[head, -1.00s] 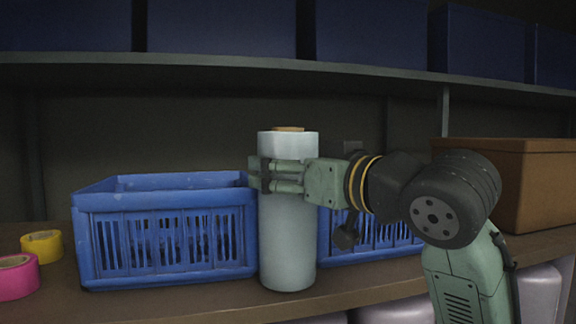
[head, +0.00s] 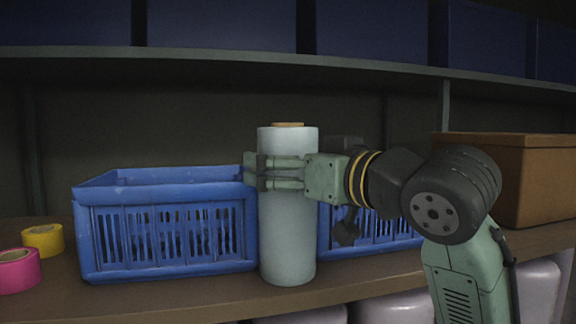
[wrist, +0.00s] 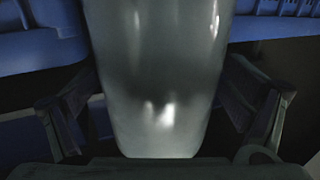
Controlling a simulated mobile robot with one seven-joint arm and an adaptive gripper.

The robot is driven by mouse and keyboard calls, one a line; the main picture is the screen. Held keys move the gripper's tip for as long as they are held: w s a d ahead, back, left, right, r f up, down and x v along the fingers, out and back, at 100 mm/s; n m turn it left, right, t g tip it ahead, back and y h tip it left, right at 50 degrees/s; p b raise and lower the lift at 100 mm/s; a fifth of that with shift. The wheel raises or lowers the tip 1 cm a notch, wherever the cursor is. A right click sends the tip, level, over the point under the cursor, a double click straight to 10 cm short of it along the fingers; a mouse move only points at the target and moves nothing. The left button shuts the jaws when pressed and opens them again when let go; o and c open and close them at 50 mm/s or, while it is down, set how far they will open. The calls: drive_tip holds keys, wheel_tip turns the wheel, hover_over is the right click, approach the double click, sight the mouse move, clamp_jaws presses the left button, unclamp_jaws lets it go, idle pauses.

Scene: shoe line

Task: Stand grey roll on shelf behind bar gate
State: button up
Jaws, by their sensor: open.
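The grey roll (head: 288,232), a tall pale cylinder with a brown core end at its top, stands upright on the brown shelf (head: 190,300), near its front edge. My gripper (head: 258,172) is at the upper half of the roll, reaching in from the right, with its fingers across the roll. In the wrist view the roll (wrist: 158,60) fills the middle, between the two open fingers, with dark gaps showing beside it lower down. I cannot make out a bar gate in either view.
A blue slatted crate (head: 165,270) is close to the roll's left, and another blue crate (head: 385,238) is behind it on the right. Yellow (head: 43,240) and pink (head: 18,272) tape rolls lie far left. A brown box (head: 535,180) stands right. An upper shelf (head: 250,56) runs overhead.

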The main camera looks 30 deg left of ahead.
drive_tip(key=b+v, duration=0.3)
drive_tip(key=v, duration=0.9)
drive_tip(key=shift+r, duration=0.1)
idle(1.0)
